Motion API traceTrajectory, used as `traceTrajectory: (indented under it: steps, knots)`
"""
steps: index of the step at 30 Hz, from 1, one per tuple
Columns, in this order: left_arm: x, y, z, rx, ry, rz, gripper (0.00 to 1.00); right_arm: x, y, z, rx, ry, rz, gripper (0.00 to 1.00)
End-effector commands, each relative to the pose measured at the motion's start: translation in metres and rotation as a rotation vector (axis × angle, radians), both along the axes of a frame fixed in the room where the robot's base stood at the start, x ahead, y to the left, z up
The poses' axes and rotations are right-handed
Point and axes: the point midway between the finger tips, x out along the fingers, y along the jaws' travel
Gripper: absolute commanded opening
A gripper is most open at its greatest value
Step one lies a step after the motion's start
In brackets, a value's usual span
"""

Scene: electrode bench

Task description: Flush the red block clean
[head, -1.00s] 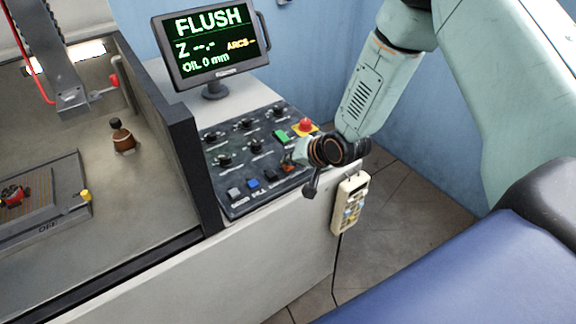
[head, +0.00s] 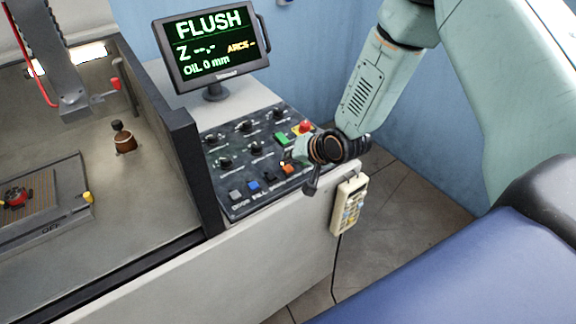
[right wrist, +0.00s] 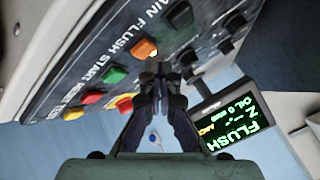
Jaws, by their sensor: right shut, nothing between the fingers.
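The red block (head: 17,196) sits on a brown slatted bed (head: 45,185) in the tank at the left edge of the head view. My right gripper (right wrist: 160,72) is shut and empty, its tips close to an orange button (right wrist: 144,48) beside the FLUSH label. In the head view the orange button (head: 287,169) shows next to my right gripper (head: 298,162); I cannot tell whether they touch. The monitor (head: 212,45) reads FLUSH and OIL 0 mm. My left gripper is not in view.
The control panel (head: 230,192) also bears a green button (head: 281,138), a red stop knob (head: 305,126) and several dark knobs. A hand pendant (head: 349,204) hangs at the cabinet's edge. A dark frame (head: 185,130) divides tank from panel.

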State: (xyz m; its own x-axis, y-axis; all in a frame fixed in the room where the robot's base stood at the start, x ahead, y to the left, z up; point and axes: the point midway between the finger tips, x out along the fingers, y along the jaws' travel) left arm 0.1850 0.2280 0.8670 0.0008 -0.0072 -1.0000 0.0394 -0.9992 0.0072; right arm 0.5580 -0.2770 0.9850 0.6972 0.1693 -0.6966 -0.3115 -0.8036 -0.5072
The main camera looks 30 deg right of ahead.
Motion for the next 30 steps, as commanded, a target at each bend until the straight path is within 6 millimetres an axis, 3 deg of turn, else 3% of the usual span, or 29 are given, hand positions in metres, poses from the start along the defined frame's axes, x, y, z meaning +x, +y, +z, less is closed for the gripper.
traceTrajectory:
  steps: [7,22,30]
  knots:
    - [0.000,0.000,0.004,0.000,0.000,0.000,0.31,0.000,0.000,0.005,0.000,0.000,0.000,0.00]
    - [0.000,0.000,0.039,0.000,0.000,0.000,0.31,0.000,0.000,0.049,0.001,-0.001,-0.001,0.00]
    - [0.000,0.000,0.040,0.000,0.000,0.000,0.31,0.000,0.000,0.050,0.001,0.000,-0.001,0.00]
